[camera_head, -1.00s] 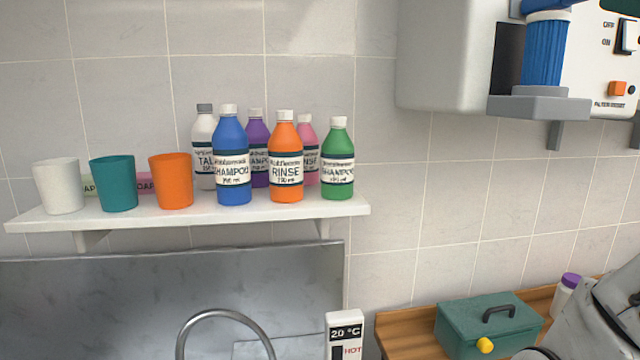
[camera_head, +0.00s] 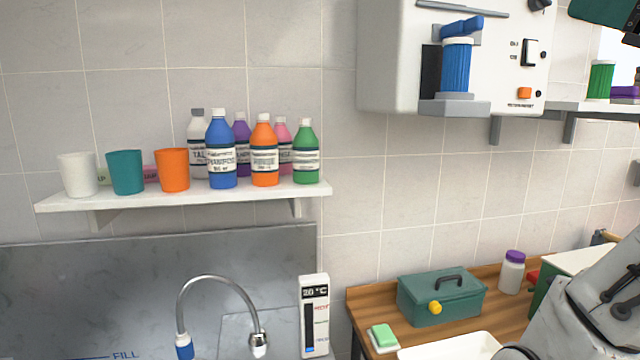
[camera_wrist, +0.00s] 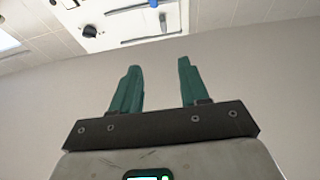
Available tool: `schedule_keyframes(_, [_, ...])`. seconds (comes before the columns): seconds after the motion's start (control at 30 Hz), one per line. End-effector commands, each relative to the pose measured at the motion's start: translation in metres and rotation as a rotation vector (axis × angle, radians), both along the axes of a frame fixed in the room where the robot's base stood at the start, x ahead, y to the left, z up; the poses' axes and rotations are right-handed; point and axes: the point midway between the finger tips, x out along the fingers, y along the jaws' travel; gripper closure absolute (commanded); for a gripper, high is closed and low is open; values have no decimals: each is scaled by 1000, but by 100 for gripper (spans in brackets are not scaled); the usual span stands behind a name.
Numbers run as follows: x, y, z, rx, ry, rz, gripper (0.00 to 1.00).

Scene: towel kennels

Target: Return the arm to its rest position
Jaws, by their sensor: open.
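My gripper (camera_wrist: 157,82) shows in the wrist view with two green fingers apart and nothing between them. Beyond the fingers is a plain pale wall, with a white wall unit at the top. My grey arm (camera_head: 605,310) shows at the lower right of the head view. A dark green part sits at the top right corner of the head view; I cannot tell there how the fingers stand.
A shelf (camera_head: 200,198) holds cups and several bottles. A white wall unit (camera_head: 390,60) with a blue cylinder (camera_head: 456,66) hangs right of it. Below, a wooden counter (camera_head: 365,300) carries a green toolbox (camera_head: 440,296), a purple-lidded jar (camera_head: 512,272) and a sponge (camera_head: 383,338).

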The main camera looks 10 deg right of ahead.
Motion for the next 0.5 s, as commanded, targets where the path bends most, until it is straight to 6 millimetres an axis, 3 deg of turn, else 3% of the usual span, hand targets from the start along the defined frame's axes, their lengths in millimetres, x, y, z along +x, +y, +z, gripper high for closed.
schedule_keyframes(0.07, [1, 0, -1, 1, 3, 0, 55])
schedule_keyframes(0.27, [16, 1, -29, 10, 65, -1, 55])
schedule_keyframes(0.5, [37, 4, -75, 24, 165, -3, 55])
